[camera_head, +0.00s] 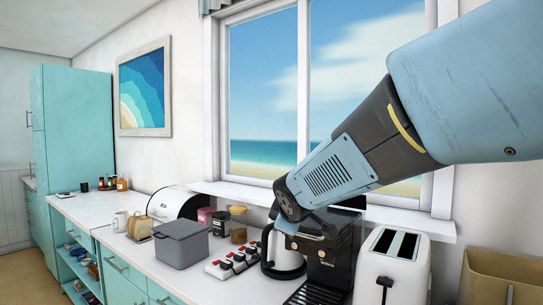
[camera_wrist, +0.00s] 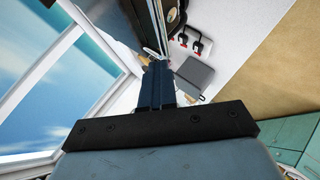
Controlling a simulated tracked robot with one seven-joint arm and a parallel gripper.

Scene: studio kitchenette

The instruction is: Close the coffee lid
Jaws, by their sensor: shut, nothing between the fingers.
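The black coffee machine (camera_head: 325,262) stands on the counter between the white kettle and the white toaster. My gripper (camera_head: 287,224) is above its top left edge, next to the kettle, with its fingers pointing down and left. A dark panel (camera_head: 353,202) shows behind my gripper at the top of the machine; it may be the raised lid, but my gripper and arm hide most of that area. In the wrist view my gripper (camera_wrist: 157,82) is shut and empty, its two fingers together. I cannot tell whether the fingers touch the machine.
The white kettle (camera_head: 285,252) stands close to the left of the machine and the toaster (camera_head: 392,268) close to the right. A power strip (camera_head: 232,263), a grey box (camera_head: 181,243) and jars (camera_head: 238,224) lie farther left. The window (camera_head: 265,95) is behind.

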